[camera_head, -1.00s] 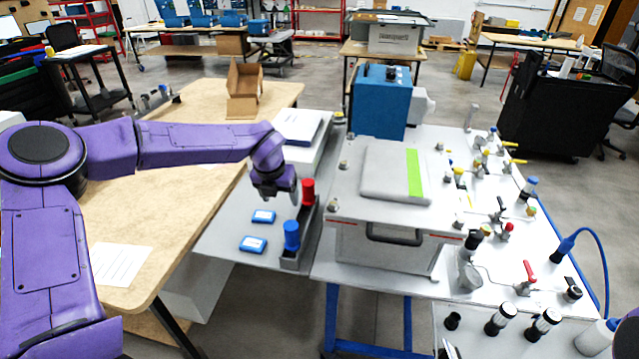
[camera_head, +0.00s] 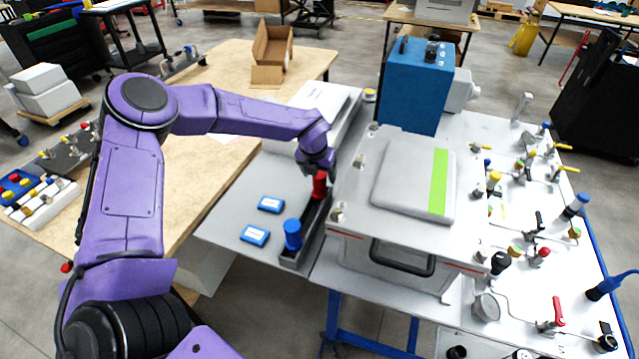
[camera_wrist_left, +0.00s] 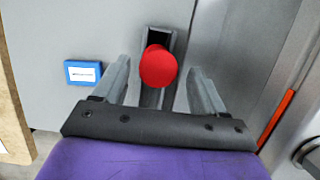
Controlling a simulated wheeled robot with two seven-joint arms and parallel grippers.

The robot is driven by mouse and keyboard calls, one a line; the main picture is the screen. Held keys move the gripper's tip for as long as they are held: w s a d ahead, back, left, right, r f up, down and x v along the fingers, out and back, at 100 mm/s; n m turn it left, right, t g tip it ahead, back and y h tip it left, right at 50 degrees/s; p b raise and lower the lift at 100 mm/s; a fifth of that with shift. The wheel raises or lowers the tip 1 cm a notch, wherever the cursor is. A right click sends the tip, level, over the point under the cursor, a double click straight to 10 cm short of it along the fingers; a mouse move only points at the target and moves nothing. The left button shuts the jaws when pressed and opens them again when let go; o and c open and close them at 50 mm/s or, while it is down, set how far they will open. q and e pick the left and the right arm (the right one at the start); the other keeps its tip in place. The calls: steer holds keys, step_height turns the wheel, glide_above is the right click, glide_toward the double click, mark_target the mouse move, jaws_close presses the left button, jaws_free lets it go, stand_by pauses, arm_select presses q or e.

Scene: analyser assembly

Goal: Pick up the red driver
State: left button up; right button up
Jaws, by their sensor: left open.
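The red driver (camera_head: 320,184) stands upright in a narrow grey holder (camera_head: 311,228) beside the grey lidded box. In the left wrist view its round red top (camera_wrist_left: 158,66) shows between my two fingers, with gaps on both sides. My left gripper (camera_head: 317,172) is over the driver, its fingers pointing down. In the left wrist view my left gripper (camera_wrist_left: 160,88) is open and holds nothing. The driver's lower part is hidden in the holder. My right gripper is not in view.
A blue driver (camera_head: 293,234) stands at the near end of the same holder. Two small blue boxes (camera_head: 271,204) (camera_head: 255,235) lie on the grey surface to the left. The grey lidded box (camera_head: 412,215) stands close on the right, and a blue machine (camera_head: 415,85) behind.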

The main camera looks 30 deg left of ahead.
mark_target(319, 190)
arm_select(q)
steer(key=p+x, duration=0.1)
steer(key=x, duration=0.3)
steer(key=shift+w+a+f, duration=0.1)
steer(key=shift+w+a, duration=0.05)
jaws_close()
